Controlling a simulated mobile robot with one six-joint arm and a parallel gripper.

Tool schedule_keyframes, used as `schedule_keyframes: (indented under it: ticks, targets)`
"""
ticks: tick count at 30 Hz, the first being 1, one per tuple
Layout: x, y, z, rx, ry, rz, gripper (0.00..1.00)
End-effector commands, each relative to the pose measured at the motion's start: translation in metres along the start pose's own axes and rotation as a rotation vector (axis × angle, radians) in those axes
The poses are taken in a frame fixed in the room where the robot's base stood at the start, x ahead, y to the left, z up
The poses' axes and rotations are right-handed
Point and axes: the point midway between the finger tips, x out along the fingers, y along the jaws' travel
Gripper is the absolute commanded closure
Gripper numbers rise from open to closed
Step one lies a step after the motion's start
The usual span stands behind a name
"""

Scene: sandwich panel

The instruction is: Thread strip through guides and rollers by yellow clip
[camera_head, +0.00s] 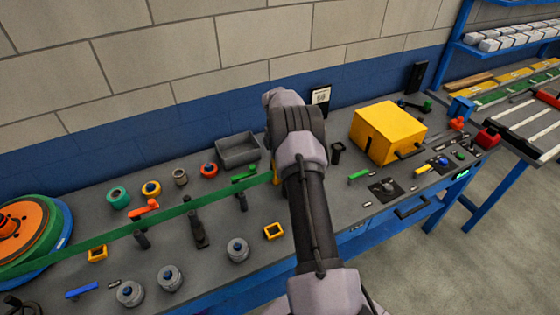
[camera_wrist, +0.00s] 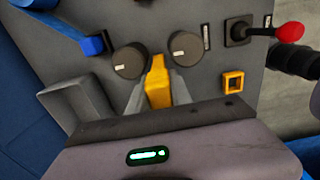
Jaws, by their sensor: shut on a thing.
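The green strip (camera_head: 165,220) runs taut from the orange and green reel (camera_head: 22,232) at the left up to my arm, where its far end is hidden. The yellow clip (camera_wrist: 157,84) is between the fingers of my gripper (camera_wrist: 157,90), which is shut on it. A sliver of yellow shows beside my arm at the strip's end in the head view. Yellow square guides (camera_head: 97,254) and grey rollers with blue centres (camera_head: 237,250) stand on the bench.
Dark posts (camera_head: 198,232) stand along the strip's line. A grey tray (camera_head: 239,151) and a yellow box (camera_head: 388,132) are at the back. The wrist view shows two dark knobs (camera_wrist: 129,61), a yellow square frame (camera_wrist: 233,82) and a red-tipped lever (camera_wrist: 288,31) near the clip.

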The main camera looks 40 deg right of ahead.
Motion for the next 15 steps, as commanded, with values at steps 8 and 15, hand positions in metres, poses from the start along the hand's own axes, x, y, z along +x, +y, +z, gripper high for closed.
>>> schedule_keyframes:
  ticks: [8, 15]
  targets:
    - [0.000, 0.000, -0.001, 0.000, 0.000, 0.001, 1.00]
    - [-0.001, 0.000, 0.014, 0.001, -0.001, 0.001, 1.00]
